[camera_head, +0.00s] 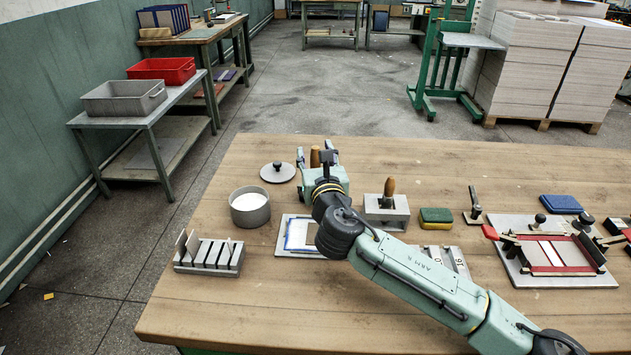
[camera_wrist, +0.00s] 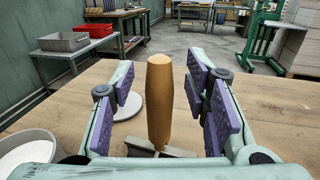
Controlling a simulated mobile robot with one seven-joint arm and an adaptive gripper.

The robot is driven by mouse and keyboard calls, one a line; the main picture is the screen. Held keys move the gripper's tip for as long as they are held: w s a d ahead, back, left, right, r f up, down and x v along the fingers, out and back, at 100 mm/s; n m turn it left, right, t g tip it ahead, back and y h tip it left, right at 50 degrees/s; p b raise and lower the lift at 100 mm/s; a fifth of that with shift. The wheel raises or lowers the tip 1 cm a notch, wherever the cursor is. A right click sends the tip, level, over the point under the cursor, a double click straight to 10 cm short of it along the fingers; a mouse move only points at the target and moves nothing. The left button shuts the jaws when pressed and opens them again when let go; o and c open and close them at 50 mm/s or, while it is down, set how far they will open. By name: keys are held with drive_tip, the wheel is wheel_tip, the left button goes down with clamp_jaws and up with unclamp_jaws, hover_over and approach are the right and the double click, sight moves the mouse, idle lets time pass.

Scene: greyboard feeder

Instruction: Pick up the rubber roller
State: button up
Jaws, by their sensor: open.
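The rubber roller's brown wooden handle (camera_wrist: 159,100) stands upright in the middle of the wrist view. A dark grey and metal part shows at its foot, mostly hidden behind my gripper's body. The handle's top also shows in the head view (camera_head: 315,157), behind my gripper; the roller's lower part is hidden there. My gripper (camera_wrist: 160,88) is open, with purple-padded fingers on either side of the handle and a visible gap on both sides. In the head view my gripper (camera_head: 316,160) is low over the far part of the table.
A round pot (camera_head: 250,210) and its lid (camera_head: 278,173) are left of my gripper. A slotted block (camera_head: 208,258) is at front left. A block with a wooden-handled tool (camera_head: 388,211) and a sponge (camera_head: 435,218) are to the right, before a red clamp fixture (camera_head: 550,254).

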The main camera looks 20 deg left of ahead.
drive_tip(key=shift+c, duration=0.4)
clamp_jaws()
drive_tip(key=shift+r, duration=0.1)
